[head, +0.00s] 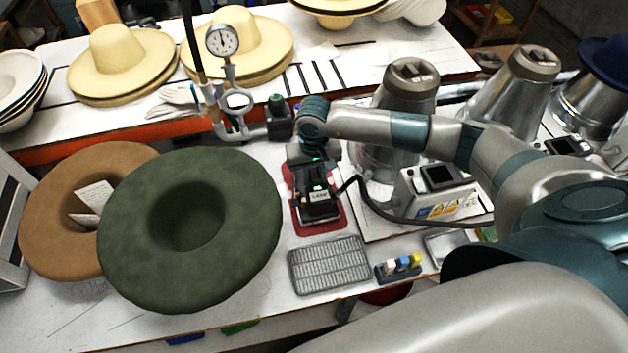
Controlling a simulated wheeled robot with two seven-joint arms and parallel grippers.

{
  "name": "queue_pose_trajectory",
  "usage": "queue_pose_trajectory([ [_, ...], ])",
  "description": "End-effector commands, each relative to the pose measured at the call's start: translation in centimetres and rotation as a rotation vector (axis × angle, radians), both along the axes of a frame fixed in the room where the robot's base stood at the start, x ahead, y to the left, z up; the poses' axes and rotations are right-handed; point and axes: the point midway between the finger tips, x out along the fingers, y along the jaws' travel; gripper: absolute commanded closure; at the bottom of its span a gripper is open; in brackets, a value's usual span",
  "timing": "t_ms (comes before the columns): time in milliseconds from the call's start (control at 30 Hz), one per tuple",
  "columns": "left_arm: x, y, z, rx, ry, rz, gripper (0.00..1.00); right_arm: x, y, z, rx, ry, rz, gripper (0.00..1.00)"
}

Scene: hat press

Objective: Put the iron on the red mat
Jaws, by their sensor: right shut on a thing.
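The iron (320,211) is a small dark body with a pale label and a dark cord running off to the right. It is over the red mat (298,228), whose red edges show around it. I cannot tell whether the iron touches the mat or hovers just above it. My right gripper (315,178) reaches down from above and is shut on the iron; its fingers and the handle are mostly hidden by the wrist. My left gripper is not in view.
A grey ribbed metal rack (329,265) lies in front of the mat. A green hat (190,230) and a brown hat (60,215) are to the left. A control box (440,190) and metal hat presses (405,95) stand right. A pressure gauge (223,41) stands behind.

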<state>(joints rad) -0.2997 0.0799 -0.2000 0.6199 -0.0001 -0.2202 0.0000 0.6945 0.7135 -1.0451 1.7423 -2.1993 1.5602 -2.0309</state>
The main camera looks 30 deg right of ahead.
Motion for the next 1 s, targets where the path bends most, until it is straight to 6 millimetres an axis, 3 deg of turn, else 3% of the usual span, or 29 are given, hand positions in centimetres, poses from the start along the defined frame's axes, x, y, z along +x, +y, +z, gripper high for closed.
queue_pose_trajectory([
  [133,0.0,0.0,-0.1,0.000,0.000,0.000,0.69,0.2,0.0,0.2,0.002,-0.005,0.000,1.00],
  [167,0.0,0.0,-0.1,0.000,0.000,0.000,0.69,0.2,0.0,0.2,0.002,-0.005,0.000,0.77],
  [233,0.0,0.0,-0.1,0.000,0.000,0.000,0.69,0.2,0.0,0.2,0.002,-0.004,0.000,0.60],
  [267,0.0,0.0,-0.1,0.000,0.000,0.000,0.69,0.1,0.0,0.1,0.002,-0.004,0.000,0.57],
  [667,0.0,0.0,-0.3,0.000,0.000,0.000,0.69,-0.1,0.0,0.0,0.000,0.002,0.000,0.57],
  [867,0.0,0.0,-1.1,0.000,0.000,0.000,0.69,0.1,0.0,1.6,0.000,-0.002,0.000,0.57],
  [1000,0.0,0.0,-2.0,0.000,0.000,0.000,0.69,0.2,0.0,3.6,0.001,-0.004,0.001,0.57],
])
